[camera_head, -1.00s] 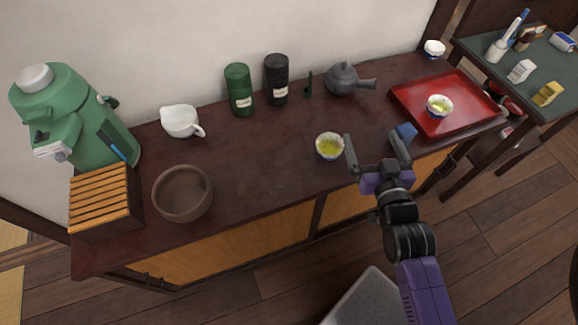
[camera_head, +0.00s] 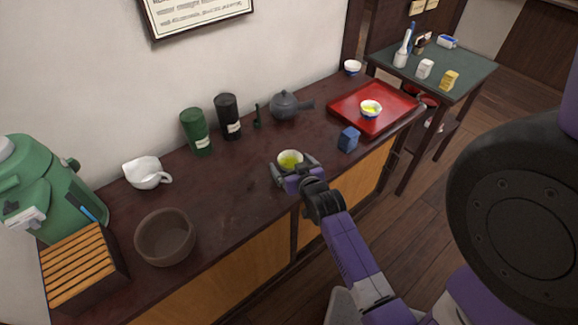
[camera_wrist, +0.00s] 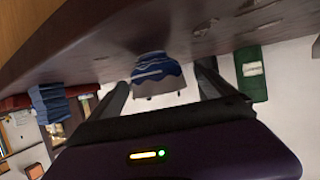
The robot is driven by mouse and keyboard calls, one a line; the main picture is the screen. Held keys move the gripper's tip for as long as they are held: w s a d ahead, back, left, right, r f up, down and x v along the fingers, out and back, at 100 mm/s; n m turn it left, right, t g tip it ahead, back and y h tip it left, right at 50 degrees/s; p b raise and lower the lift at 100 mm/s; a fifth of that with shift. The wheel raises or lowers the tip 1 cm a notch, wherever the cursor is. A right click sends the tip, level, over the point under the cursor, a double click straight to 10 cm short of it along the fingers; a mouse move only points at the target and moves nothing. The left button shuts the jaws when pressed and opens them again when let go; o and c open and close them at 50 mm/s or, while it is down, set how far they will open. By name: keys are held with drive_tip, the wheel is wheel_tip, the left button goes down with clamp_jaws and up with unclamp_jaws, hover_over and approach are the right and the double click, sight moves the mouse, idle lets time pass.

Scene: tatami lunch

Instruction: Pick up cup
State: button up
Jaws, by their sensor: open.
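A small cup (camera_head: 290,159) of yellow-green tea stands on the dark wooden counter. In the wrist view the cup (camera_wrist: 157,72), white with a wavy blue pattern, appears between my two fingers. My gripper (camera_head: 292,165) is open, with a finger on either side of the cup; the wrist view shows my gripper (camera_wrist: 164,77) too. I cannot tell whether either finger touches it. A second cup of tea (camera_head: 371,108) sits on the red tray (camera_head: 345,107). A white cup (camera_head: 352,66) stands behind the tray.
Behind are a grey teapot (camera_head: 286,105), a black canister (camera_head: 228,118) and a green canister (camera_head: 196,133). A white pitcher (camera_head: 146,174) and brown bowl (camera_head: 165,238) stand left. The counter between bowl and cup is clear.

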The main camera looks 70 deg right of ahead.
sight(287, 157)
drive_tip(key=x, duration=0.4)
drive_tip(key=shift+d, duration=0.3)
drive_tip(key=c, duration=1.6)
drive_tip(key=shift+r, duration=0.15)
